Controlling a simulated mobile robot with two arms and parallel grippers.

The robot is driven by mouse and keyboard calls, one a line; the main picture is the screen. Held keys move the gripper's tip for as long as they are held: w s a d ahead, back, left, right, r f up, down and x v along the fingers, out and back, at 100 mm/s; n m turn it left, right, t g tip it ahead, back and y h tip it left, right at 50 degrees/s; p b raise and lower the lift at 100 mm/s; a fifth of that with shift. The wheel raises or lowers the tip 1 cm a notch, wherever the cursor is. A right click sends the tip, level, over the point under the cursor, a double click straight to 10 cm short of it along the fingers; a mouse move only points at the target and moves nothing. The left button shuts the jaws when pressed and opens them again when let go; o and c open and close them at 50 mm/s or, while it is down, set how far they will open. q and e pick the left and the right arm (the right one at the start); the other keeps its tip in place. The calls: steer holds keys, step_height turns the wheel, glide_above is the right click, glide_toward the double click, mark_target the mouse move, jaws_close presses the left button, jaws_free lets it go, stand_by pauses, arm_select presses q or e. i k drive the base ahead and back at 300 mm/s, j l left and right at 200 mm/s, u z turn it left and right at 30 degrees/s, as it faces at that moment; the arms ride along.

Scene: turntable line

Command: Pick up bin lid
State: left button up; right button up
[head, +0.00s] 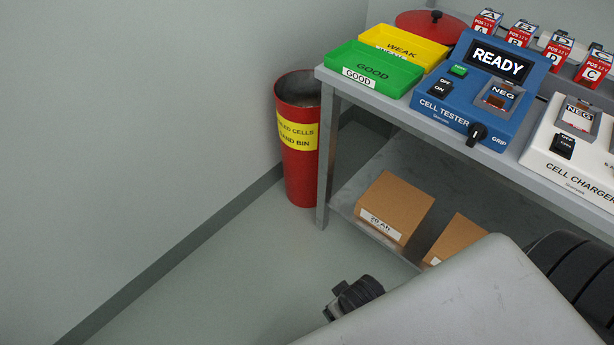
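The bin lid (421,27) is round and red with a black knob on top. It lies at the back left of the workbench, behind the yellow tray, which hides part of it. The red sand bin (301,170) stands upright on the floor beside the bench's left end, with its top open and a yellow label on its front. A pale arm link of mine fills the lower right, with a small black part of mine at its left. No gripper fingertips show, and both grippers are well clear of the lid.
Cardboard boxes (400,200) sit on the lower shelf.

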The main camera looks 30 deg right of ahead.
mark_target(436, 26)
steer(key=z, duration=1.6)
